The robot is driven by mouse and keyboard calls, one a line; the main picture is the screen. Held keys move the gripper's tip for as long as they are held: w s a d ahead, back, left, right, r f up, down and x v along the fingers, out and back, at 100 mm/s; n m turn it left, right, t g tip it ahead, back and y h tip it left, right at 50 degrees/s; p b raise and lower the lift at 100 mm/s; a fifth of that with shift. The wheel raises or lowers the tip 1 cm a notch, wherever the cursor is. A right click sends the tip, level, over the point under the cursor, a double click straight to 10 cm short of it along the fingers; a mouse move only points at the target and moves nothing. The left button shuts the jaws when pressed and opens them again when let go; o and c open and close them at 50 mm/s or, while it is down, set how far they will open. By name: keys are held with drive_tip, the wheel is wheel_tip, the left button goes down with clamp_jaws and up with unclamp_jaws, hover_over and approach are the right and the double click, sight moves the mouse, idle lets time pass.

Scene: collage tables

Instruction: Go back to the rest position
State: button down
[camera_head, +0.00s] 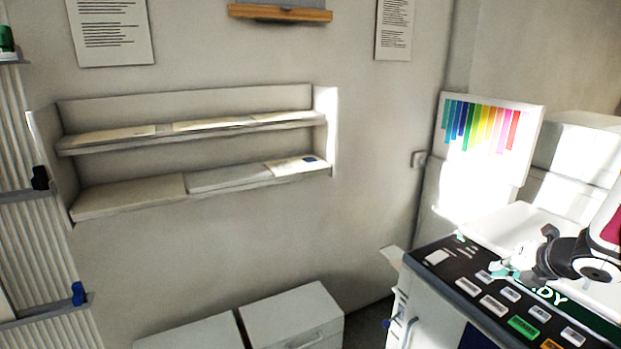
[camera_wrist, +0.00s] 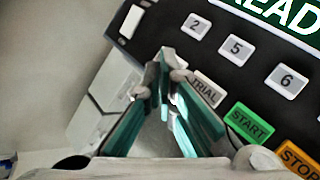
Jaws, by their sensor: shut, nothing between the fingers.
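My gripper (camera_head: 527,262) is at the right of the head view, over the black control panel (camera_head: 452,262) of a white machine. In the wrist view my gripper (camera_wrist: 164,72) is shut, its teal-lined fingers meeting at the tips with nothing between them. The fingertips lie in front of the panel's edge, near the TRIAL key (camera_wrist: 206,88). The START key (camera_wrist: 250,122) is green and the STOP key (camera_wrist: 298,158) is orange. I cannot tell whether the tips touch the panel.
A white tray-like top (camera_head: 490,228) lies behind the panel. A colour chart (camera_head: 482,135) stands at the back right. A wall shelf (camera_head: 228,180) holds papers. White cabinets (camera_head: 290,318) stand low in the middle. The space before the wall is open.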

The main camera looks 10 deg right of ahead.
drive_tip(key=s+a+r+n+g+y, duration=0.1)
drive_tip(key=s+a+r+n, duration=0.1)
drive_tip(key=a+r+n, duration=0.5)
drive_tip(key=s+a+r+n+g+y, duration=0.1)
drive_tip(key=s+a+r+n+y, duration=0.1)
drive_tip(key=a+n, duration=0.75)
drive_tip(key=s+a+r+n+g+y, duration=0.1)
drive_tip(key=s+a+r+n, duration=0.1)
drive_tip(key=a+r+n, duration=0.6)
drive_tip(key=s+a+n+h, duration=0.1)
drive_tip(key=s+a+n, duration=0.2)
drive_tip(key=s+n, duration=0.5)
drive_tip(key=s+a+n+g+h, duration=0.1)
drive_tip(key=s+a+n+h, duration=0.1)
drive_tip(key=s+n, duration=0.7)
drive_tip(key=shift+a+f+n+h, duration=0.25)
drive_tip(key=shift+a+n, duration=0.5)
drive_tip(key=shift+n, duration=0.5)
